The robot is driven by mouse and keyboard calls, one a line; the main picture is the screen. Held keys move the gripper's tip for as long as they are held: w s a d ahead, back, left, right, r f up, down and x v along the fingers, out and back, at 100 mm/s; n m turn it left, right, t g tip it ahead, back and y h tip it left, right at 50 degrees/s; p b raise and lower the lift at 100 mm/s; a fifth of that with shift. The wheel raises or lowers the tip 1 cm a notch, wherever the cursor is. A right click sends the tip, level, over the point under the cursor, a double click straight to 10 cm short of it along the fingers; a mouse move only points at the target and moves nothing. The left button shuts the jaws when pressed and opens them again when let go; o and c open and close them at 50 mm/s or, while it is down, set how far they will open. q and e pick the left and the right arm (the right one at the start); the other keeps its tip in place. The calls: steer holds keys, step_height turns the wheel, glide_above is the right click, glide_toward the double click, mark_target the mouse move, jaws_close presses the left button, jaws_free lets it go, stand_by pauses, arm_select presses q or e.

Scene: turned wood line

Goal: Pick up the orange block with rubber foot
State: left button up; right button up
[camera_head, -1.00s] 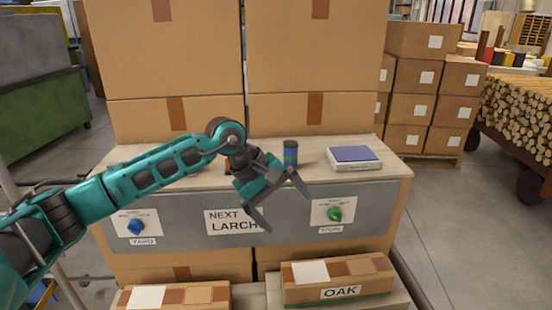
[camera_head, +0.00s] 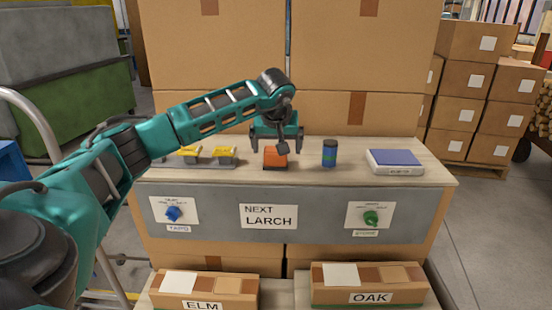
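The orange block (camera_head: 275,159) sits on the wooden worktop, with a dark strip along its bottom edge. My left gripper (camera_head: 276,149) is above and around the top of the block in the picture, pointing down. Its fingers are spread, one to each side of the block, with a visible gap. I cannot tell whether they reach down beside it. My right gripper is out of view.
Yellow-topped grey pieces (camera_head: 224,156) stand left of the block. Large cartons (camera_head: 330,115) rise behind the worktop. A front panel (camera_head: 320,215) carries two knobs and a LARCH sign.

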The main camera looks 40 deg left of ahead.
mark_target(275, 149)
arm_select(q)
steer(key=x, duration=0.5)
steer(key=shift+w+a, duration=0.15)
steer(key=shift+a, duration=0.25)
steer(key=shift+r, duration=0.1)
steer(key=c, duration=1.2)
